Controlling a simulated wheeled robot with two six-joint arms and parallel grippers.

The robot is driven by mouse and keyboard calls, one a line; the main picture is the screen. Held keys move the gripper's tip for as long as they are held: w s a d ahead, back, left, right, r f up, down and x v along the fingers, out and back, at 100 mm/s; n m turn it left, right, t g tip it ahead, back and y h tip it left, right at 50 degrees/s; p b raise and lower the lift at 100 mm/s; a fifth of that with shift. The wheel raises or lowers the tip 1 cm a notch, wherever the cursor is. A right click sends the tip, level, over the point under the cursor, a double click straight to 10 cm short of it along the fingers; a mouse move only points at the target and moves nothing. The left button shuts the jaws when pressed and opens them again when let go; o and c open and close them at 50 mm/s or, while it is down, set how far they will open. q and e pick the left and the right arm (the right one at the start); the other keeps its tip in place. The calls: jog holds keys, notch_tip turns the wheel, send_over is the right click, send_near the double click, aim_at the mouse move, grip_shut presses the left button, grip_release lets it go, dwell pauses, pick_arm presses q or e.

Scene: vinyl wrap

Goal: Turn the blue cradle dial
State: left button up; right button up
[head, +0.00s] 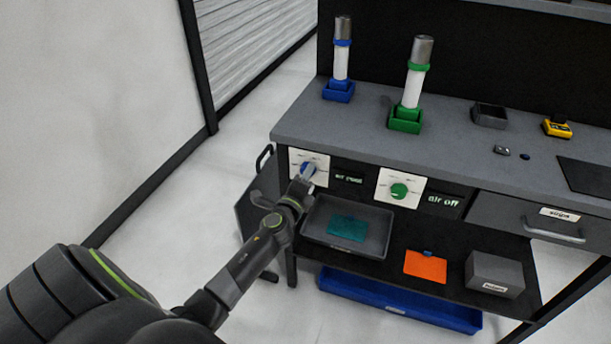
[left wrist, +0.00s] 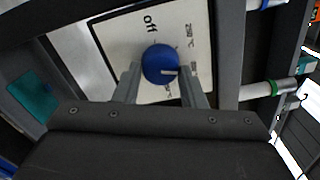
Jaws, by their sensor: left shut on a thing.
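The blue dial (head: 309,170) sits on a white panel (head: 322,162) on the front of the bench, at the left. In the left wrist view the dial (left wrist: 161,65) shows as a round blue knob with a pale pointer line, on a plate marked "off" and with temperatures. My left gripper (head: 303,180) is at the dial, with one finger on each side of it, shut on it. The blue cradle (head: 338,91) stands on the bench top above, holding a white tube with a blue ring. My right gripper is in neither view.
A green dial (head: 399,190) on a second panel is to the right, by an "air off" display (head: 443,200). A green cradle (head: 405,121) stands on the bench top. Below are a grey tray (head: 375,240), an orange card (head: 425,266) and a grey box (head: 493,273).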

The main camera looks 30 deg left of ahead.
pick_arm(q)
jog(key=shift+f+m, duration=0.15)
jog(key=shift+m, duration=0.95)
jog(key=o, duration=1)
jog(key=shift+s, duration=0.1)
